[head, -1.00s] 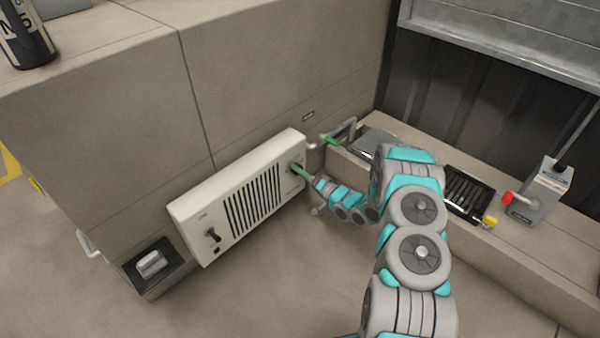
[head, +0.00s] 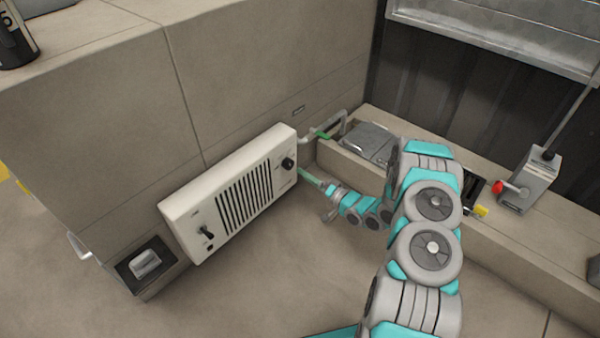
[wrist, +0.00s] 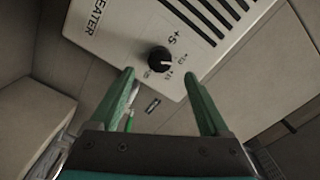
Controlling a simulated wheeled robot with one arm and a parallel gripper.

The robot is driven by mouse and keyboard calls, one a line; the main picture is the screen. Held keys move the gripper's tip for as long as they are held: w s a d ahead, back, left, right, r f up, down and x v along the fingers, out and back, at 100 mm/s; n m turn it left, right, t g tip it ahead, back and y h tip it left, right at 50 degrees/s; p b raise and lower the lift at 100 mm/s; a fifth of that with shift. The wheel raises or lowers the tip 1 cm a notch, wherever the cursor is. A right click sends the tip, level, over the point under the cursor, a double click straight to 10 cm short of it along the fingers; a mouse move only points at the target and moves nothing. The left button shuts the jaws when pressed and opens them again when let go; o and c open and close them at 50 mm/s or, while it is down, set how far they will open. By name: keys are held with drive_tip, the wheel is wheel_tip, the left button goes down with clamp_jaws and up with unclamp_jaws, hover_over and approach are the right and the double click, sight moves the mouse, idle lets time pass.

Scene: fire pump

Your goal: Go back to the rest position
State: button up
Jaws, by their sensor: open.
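My gripper (head: 312,177) is just right of the white heater (head: 230,195) on the low beige wall. In the wrist view my gripper (wrist: 160,75) is open, with two green fingers apart and nothing between them. The heater's black knob (wrist: 159,60) shows beyond the fingertips, with numbers printed around it. The same knob (head: 288,163) is uncovered at the heater's right end in the head view, apart from the fingers. My arm curves from the lower right toward the heater.
A green-gripped handle (head: 322,134) sticks out behind my gripper. A grey box with a red knob (head: 497,187) stands on the ledge at right. A recessed switch (head: 146,262) is at lower left. The floor below the heater is clear.

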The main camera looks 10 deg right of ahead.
drive_tip(key=shift+s+d, duration=0.15)
drive_tip(key=shift+s, duration=0.1)
idle(0.4)
drive_tip(key=w+d+r+n+g+h+p, duration=0.1)
drive_tip(key=w+d+r+n+g+h, duration=0.25)
drive_tip(key=d+r+h, duration=0.45)
drive_tip(key=s+d+r+g+h, duration=0.3)
drive_tip(key=s+r+g+h, duration=0.1)
drive_tip(key=s+r, duration=0.6)
drive_tip(key=s+a+r+g, duration=0.3)
drive_tip(key=s+a+r, duration=0.1)
drive_tip(key=s, duration=1)
drive_tip(key=s+a+r+n+g+y+p, duration=0.1)
drive_tip(key=s+a+r+g, duration=0.2)
drive_tip(key=s, duration=1.1)
drive_tip(key=s+a+r+g+p, duration=0.1)
drive_tip(key=s+a+r+g, duration=0.2)
drive_tip(key=s+a+r, duration=0.4)
drive_tip(key=s+a, duration=0.1)
drive_tip(key=s, duration=0.5)
drive_tip(key=shift+s+a, duration=0.2)
drive_tip(key=shift+s, duration=0.2)
